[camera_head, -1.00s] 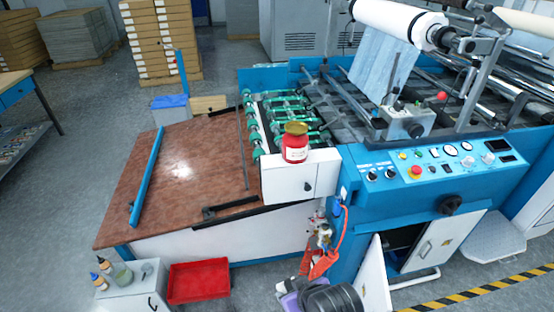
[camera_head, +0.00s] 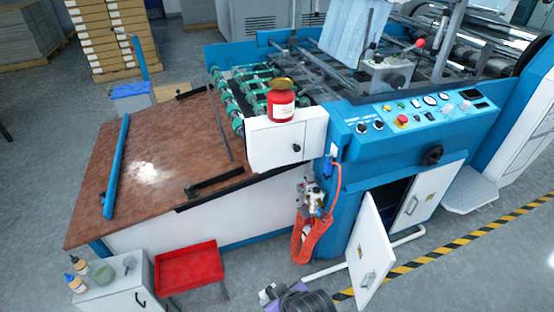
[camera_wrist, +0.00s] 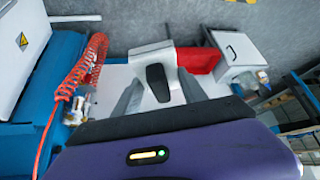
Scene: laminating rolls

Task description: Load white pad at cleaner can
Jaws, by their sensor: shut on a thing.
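A red can with a pale label and a gold top, the likely cleaner can (camera_head: 281,101), stands upright on a white box on the machine's near side. In the wrist view my gripper (camera_wrist: 159,80) is shut on a white block-like thing with a black grip, seemingly the white pad (camera_wrist: 152,56). The grey fingers lie on both sides of it. In the head view only the dark and purple gripper body shows at the bottom edge. The held thing cannot be made out there. My gripper is low, in front of the machine and apart from the can.
The white box (camera_head: 263,146) sits beside the brown feed table (camera_head: 150,175). An orange coiled hose (camera_head: 302,235) hangs on the machine's front. A white cabinet door (camera_head: 371,250) stands open right of my gripper. A red tray (camera_head: 188,268) and a small cabinet (camera_head: 120,285) stand left.

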